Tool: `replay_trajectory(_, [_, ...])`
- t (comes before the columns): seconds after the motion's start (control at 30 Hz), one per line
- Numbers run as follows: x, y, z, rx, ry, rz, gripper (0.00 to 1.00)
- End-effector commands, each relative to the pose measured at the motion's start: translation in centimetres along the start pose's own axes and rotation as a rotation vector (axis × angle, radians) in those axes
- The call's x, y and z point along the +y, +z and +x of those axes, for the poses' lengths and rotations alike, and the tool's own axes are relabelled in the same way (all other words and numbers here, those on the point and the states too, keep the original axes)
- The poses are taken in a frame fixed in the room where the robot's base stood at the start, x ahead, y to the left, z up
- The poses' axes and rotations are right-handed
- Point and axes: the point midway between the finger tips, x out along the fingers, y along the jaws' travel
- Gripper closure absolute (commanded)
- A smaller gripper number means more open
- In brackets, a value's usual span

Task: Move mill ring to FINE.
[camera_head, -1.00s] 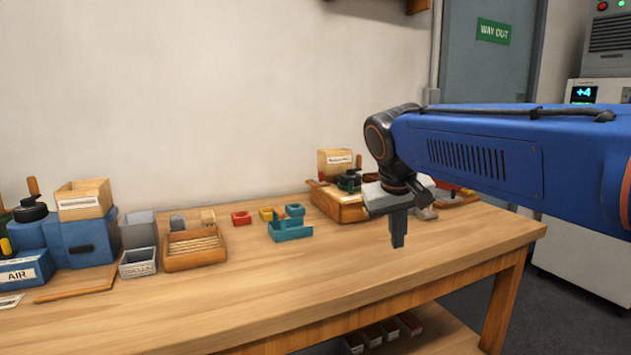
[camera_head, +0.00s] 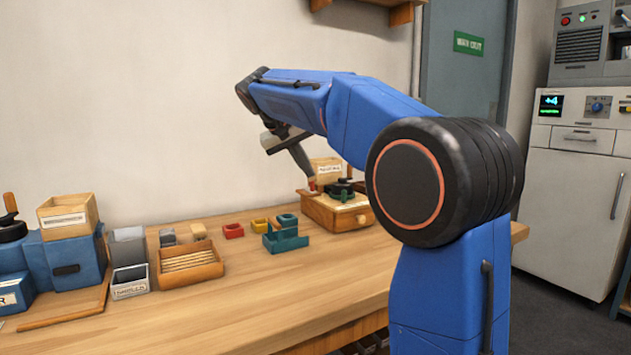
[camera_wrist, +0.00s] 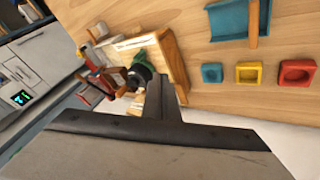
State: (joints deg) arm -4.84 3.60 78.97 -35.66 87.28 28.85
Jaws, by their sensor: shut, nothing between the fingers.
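A wooden box with a drawer (camera_head: 338,213), which looks like the mill, stands at the back right of the bench. A dark and green round part (camera_head: 343,189), possibly the mill ring, sits on its top; it also shows in the wrist view (camera_wrist: 142,68). No FINE mark is readable. My gripper (camera_head: 308,176) is shut and empty, pointing down close to the left of that round part in the head view. In the wrist view the shut fingers (camera_wrist: 158,82) overlap the lower edge of the box; whether they touch cannot be told.
A teal holder (camera_head: 285,240), a yellow block (camera_head: 260,225) and a red block (camera_head: 233,231) stand to the left. Further left are a wooden tray (camera_head: 190,275), a grey bin (camera_head: 130,285) and a blue machine (camera_head: 70,265). The bench front is clear.

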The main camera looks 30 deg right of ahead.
Motion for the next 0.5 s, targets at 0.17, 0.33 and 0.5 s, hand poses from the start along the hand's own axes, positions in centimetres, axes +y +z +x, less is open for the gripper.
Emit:
replay_trajectory(0.17, [0.1, 0.1, 2.5, -0.003, 0.001, 0.000, 1.00])
replay_trajectory(0.33, [0.1, 0.1, 5.5, -0.003, 0.000, 0.000, 1.00])
replay_trajectory(0.5, [0.1, 0.1, 8.5, -0.003, 0.000, -0.001, 1.00])
